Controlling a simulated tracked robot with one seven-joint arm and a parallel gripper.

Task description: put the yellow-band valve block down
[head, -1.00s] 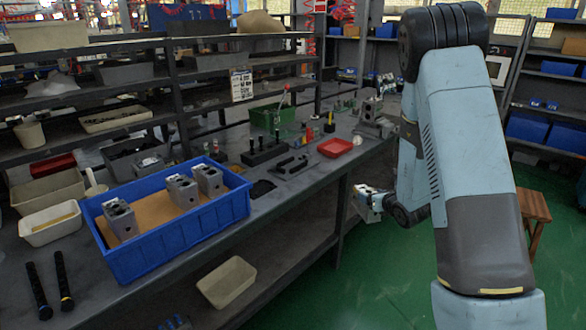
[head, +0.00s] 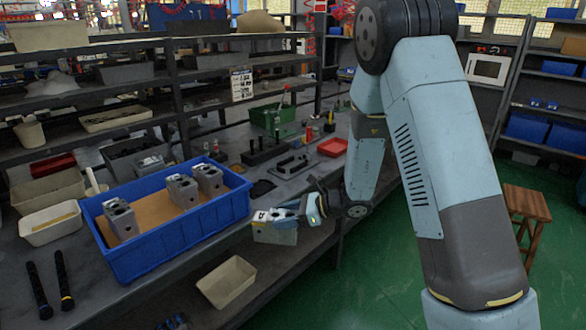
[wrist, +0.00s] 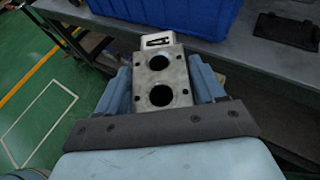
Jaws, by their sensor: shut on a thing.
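My gripper (head: 300,213) is shut on a grey metal valve block (head: 274,228), held in the air just off the front edge of the bench, right of the blue crate. In the wrist view the block (wrist: 160,80) sits between the two fingers of my gripper (wrist: 161,90), with two round bores facing the camera. The crate's front part is bare. Its wall also shows in the wrist view (wrist: 185,18).
Black racks (head: 293,165), a red tray (head: 332,147) and a green bin (head: 272,118) stand farther back. A cream bin (head: 227,283) lies on the lower shelf. Two black rods (head: 62,280) lie left.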

